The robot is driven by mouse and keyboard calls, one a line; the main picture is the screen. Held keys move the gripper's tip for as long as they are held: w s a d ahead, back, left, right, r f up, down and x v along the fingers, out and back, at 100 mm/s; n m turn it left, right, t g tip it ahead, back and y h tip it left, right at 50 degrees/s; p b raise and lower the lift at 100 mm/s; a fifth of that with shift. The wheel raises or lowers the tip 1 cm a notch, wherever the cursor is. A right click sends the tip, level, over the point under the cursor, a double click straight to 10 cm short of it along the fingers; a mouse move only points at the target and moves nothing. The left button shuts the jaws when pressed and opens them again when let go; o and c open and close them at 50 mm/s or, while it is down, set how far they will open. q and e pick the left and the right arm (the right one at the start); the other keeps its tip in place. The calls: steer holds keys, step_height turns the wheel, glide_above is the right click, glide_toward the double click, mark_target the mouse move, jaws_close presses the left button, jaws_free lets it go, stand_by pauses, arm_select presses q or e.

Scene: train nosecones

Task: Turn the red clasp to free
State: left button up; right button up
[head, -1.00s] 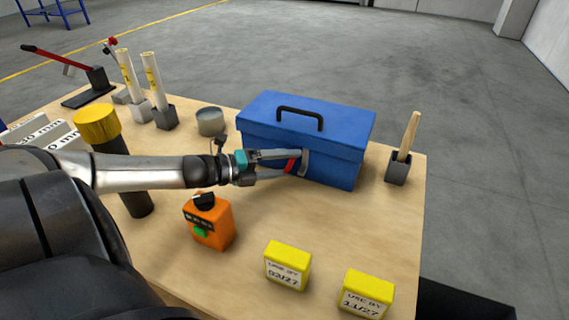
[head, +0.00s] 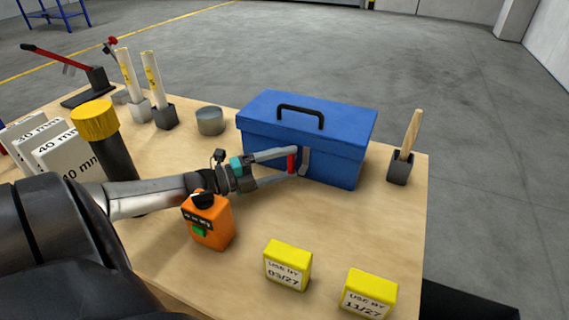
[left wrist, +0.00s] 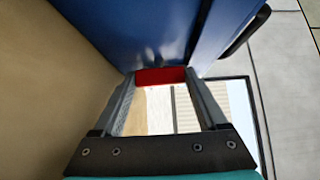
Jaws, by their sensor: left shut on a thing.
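The blue toolbox (head: 285,160) stands closed on the workbench, its black handle (head: 299,113) on the lid. The red clasp (head: 292,164) is on the toolbox's front left side and looks upright in the head view. My left gripper (head: 296,163) is shut on the clasp, one finger on each side. In the left wrist view the red clasp (left wrist: 160,76) sits between the two fingertips, against the blue wall. A grey plate beside the clasp is partly hidden by the fingers. My right gripper is not in view.
An orange box (head: 209,222) with a green button stands close to my left forearm. Two yellow blocks (head: 287,266) (head: 368,294) are at the front. A black cylinder with a yellow cap (head: 96,120), a grey tin (head: 210,121) and a brush holder (head: 400,169) surround the toolbox.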

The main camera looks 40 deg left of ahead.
arm_select(q)
steer(key=o, duration=1.3)
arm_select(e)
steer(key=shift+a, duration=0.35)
arm_select(q)
steer(key=p+v, duration=0.2)
steer(key=v, duration=0.4)
steer(key=shift+s+a, duration=0.1)
steer(key=shift+s, duration=0.1)
steer(key=shift+s+a, duration=0.25)
steer(key=shift+s, duration=0.25)
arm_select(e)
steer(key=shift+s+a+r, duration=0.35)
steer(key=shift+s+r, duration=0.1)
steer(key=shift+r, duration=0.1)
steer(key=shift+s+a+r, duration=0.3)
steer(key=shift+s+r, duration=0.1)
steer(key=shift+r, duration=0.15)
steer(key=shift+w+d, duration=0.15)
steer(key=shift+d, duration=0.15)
